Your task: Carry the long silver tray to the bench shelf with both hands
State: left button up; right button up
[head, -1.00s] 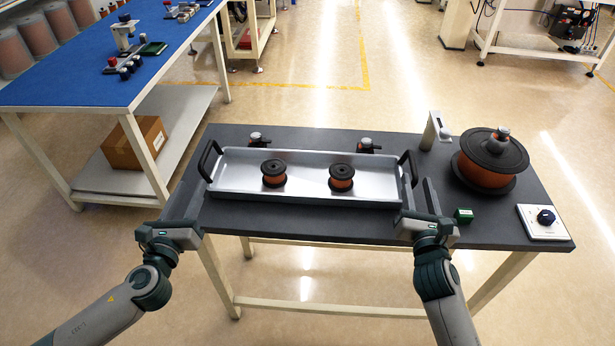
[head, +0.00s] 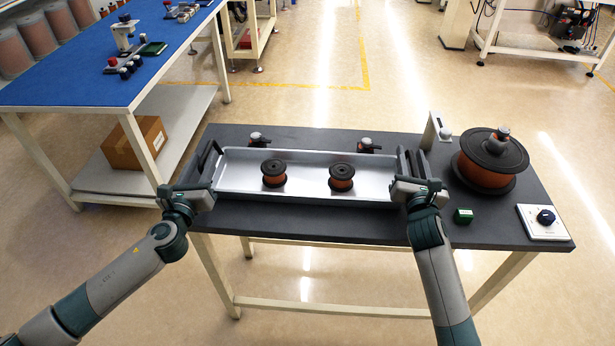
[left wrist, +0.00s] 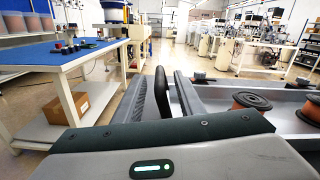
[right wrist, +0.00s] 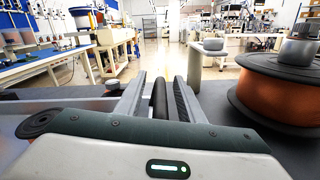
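The long silver tray (head: 300,190) lies flat on the dark grey table, with two orange wire spools (head: 274,173) (head: 342,177) in it. My left gripper (head: 208,158) is open at the tray's left end; in the left wrist view the black handle (left wrist: 161,92) stands between its fingers. My right gripper (head: 411,162) is open at the right end; the right wrist view shows the other black handle (right wrist: 158,100) between its fingers, with a gap on one side. The bench shelf (head: 185,112) is the pale lower board under the blue-topped bench at left.
A cardboard box (head: 136,143) occupies the shelf's near part. A large orange reel (head: 488,163), a green block (head: 463,216) and a white knob panel (head: 543,221) stand on the table right of the tray. Two small dark fittings (head: 258,139) (head: 369,146) sit behind it. Floor separates table and bench.

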pick_arm(q)
grip_shut()
pick_arm(e)
grip_shut()
dwell(1.0)
pick_arm(q)
jog(key=shift+r, duration=0.25)
pick_arm(e)
jog(key=shift+r, duration=0.15)
